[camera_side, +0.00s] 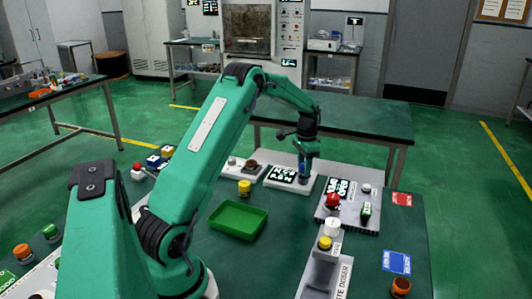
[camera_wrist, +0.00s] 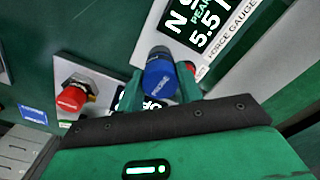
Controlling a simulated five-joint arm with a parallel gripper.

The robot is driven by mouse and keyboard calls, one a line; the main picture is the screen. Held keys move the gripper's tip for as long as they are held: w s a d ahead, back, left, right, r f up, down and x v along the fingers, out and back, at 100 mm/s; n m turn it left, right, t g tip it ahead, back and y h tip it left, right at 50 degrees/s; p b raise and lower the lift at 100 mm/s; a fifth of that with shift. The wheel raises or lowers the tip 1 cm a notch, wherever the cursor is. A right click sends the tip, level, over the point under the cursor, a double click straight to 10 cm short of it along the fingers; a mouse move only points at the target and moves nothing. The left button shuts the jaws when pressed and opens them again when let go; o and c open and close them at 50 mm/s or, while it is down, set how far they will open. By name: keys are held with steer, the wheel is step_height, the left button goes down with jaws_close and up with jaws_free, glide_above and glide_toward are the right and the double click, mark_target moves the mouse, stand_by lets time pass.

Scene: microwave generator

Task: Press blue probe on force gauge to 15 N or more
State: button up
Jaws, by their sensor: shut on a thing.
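The blue probe (camera_wrist: 159,79), a cap-like piece marked PROBE, sits between the green fingers of my gripper (camera_wrist: 160,88) in the wrist view. My gripper is shut on it. In the side view my gripper (camera_side: 306,156) points down at the force gauge (camera_side: 290,181), with the probe (camera_side: 304,169) below it near the gauge's right part. The white gauge also shows in the wrist view (camera_wrist: 222,52). Its black display is cut off at the top; a peak value beginning 5.5 is readable, but the live reading is not. Contact between probe tip and gauge is hidden.
A red button (camera_wrist: 73,97) on a pale base lies left of the probe in the wrist view. Bare tabletop surrounds the tray.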

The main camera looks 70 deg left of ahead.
steer(key=shift+f, duration=0.45)
stand_by(1.4)
steer(key=shift+r, duration=3.65)
steer(key=shift+d, duration=0.1)
steer(key=shift+w+d+r, duration=0.1)
steer(key=shift+d+r, duration=0.05)
steer(key=shift+d, duration=0.2)
steer(key=s+d+r, duration=0.2)
steer(key=d, duration=0.7)
steer(key=s+d+r, duration=0.2)
steer(key=s+d, duration=0.1)
steer(key=d, duration=0.6)
steer(key=s+d+r, duration=0.2)
steer(key=d, duration=0.7)
steer(key=shift+s+d+n, duration=0.25)
steer(key=shift+d+n, duration=0.1)
steer(key=shift+n, duration=0.05)
